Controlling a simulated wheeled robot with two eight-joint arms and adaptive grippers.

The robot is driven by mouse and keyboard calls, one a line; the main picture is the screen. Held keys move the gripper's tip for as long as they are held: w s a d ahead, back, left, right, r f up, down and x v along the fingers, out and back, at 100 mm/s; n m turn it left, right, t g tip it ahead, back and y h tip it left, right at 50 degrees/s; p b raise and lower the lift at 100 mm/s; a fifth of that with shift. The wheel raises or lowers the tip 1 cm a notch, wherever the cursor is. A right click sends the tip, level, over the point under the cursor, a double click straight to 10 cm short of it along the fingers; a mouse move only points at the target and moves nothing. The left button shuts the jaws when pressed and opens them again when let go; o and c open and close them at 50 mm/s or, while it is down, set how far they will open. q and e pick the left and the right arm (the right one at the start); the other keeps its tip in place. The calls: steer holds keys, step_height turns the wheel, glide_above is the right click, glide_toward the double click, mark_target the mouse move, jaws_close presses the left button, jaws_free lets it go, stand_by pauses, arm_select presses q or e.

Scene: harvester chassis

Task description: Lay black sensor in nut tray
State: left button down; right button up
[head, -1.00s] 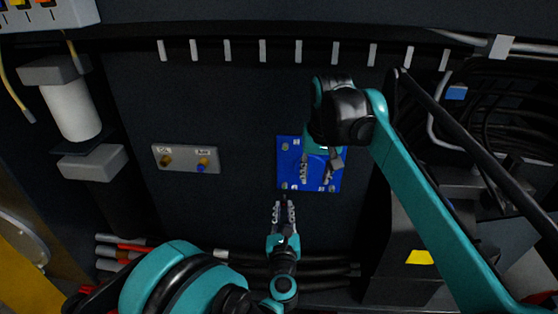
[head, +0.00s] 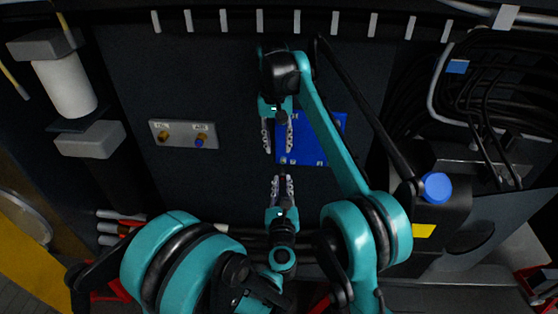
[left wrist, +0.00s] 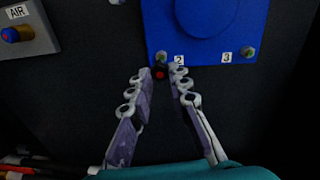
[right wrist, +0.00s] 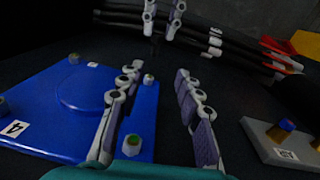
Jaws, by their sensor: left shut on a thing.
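My left gripper (head: 283,180) points up the dark panel just below the blue plate (head: 322,150). It is shut on a small black sensor (left wrist: 159,72) with a red face, held at the fingertips beside the plate's lower edge, close to bolt 2. My right gripper (head: 278,152) hangs above the left one, at the plate's left edge, fingers pointing down toward it. Its fingers are apart and empty in the right wrist view (right wrist: 155,75). The left fingertips (right wrist: 163,15) and the dark sensor tip (right wrist: 154,46) show beyond them. I cannot make out a nut tray in any view.
A grey block with brass and blue fittings (head: 183,133) is left of the grippers. Black hoses with red and white bands (head: 120,229) run below. A black box with a blue cap (head: 436,187) and cable bundles stand at right. The panel between block and plate is clear.

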mark_target(282, 174)
step_height(282, 174, down, 9)
steer(key=shift+d, duration=0.2)
steer(key=c, duration=0.8)
arm_select(q)
steer(key=shift+d, duration=0.1)
arm_select(e)
jaws_close()
arm_select(q)
steer(key=c, duration=1.5)
jaws_free()
steer(key=shift+o, duration=0.8)
